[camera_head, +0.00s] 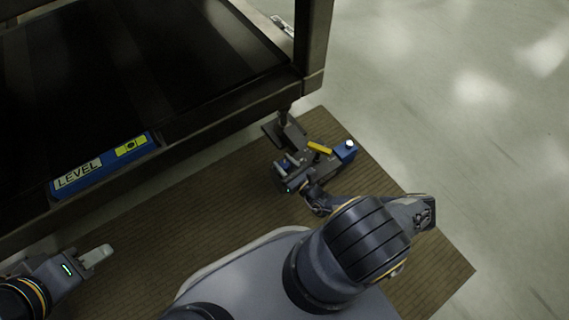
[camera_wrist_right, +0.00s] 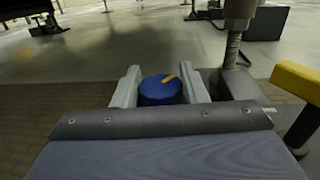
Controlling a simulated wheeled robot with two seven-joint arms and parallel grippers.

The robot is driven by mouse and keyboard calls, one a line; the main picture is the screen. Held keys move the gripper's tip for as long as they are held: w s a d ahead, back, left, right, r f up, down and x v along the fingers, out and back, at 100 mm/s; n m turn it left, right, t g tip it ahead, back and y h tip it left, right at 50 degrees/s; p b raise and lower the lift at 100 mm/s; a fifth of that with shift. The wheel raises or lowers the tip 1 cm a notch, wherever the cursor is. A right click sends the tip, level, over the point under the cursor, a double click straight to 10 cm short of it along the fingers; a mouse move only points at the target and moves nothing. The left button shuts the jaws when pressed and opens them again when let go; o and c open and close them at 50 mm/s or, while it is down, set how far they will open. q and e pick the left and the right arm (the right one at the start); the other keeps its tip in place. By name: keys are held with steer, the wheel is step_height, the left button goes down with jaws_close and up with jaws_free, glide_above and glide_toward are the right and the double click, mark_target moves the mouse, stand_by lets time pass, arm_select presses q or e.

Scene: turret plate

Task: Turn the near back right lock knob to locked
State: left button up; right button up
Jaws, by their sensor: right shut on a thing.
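The lock knob (camera_wrist_right: 160,91) is a round blue cap with a yellow mark on top. It sits between the two grey fingers of my right gripper (camera_wrist_right: 163,78) in the right wrist view, which is shut on it. In the head view my right gripper (camera_head: 285,163) is at the foot assembly under the table's near right corner, where the knob (camera_head: 287,164) is mostly hidden. My left gripper (camera_head: 97,256) is at the lower left, away from the knob; its finger gap is not clear.
A yellow bar (camera_head: 320,147) and a blue block (camera_head: 344,152) with a white ball sit just right of the right gripper. A threaded post (camera_wrist_right: 233,50) stands beside the knob. A dark table (camera_head: 250,95) with a blue LEVEL unit (camera_head: 75,182) overhangs. Brown mat (camera_head: 190,205) lies below.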

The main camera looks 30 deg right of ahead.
steer(key=n+y, duration=0.1)
steer(key=y+b, duration=0.1)
steer(key=n+g+y+b, duration=0.1)
steer(key=shift+d+f+n+y, duration=0.1)
steer(key=shift+f+n+y, duration=0.2)
steer(key=shift+y, duration=0.1)
steer(key=shift+r+n+g+y+b, duration=0.1)
steer(key=shift+n+g+y+b, duration=0.35)
steer(key=shift+n+g+y, duration=0.4)
steer(key=n+g+y, duration=0.1)
steer(key=y, duration=0.2)
steer(key=shift+r+n, duration=0.1)
steer(key=shift+n, duration=0.25)
steer(key=shift+n+g+y, duration=1.65)
steer(key=shift+n+g, duration=0.05)
steer(key=shift+g, duration=0.35)
steer(key=o, duration=1)
steer(key=shift+c, duration=0.2)
